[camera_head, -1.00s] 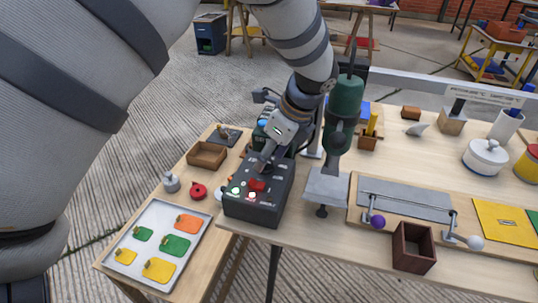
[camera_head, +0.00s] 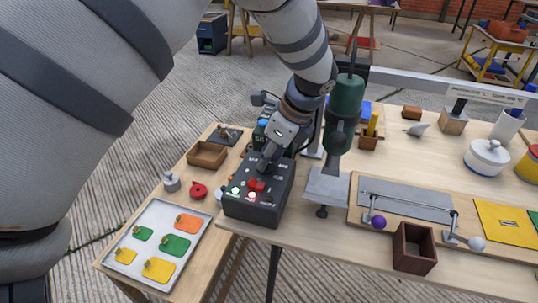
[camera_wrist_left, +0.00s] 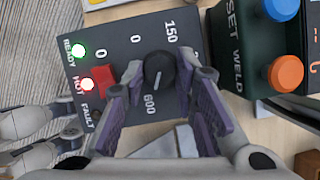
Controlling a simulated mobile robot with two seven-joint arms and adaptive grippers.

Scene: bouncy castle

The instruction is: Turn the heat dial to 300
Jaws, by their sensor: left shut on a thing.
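The heat dial is a black knob (camera_wrist_left: 160,70) on a dark control box (camera_head: 258,200), in the wrist view with the labels 150 and 600 beside it. A pale line on its face points down, roughly towards the 600 side. My left gripper (camera_head: 268,163) reaches down onto the box. In the wrist view its two purple-padded fingers (camera_wrist_left: 165,84) are shut on the dial, one on each side. In the head view the gripper hides the dial. Grey jointed parts (camera_wrist_left: 38,122) at the wrist view's lower left look like my right gripper; its jaws are unclear.
A red switch (camera_wrist_left: 103,77) sits close beside the dial, near the lit READY and HOT lamps. A box with blue and orange buttons (camera_wrist_left: 285,72) stands close by. The green drill press (camera_head: 343,115) rises just right of my left gripper.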

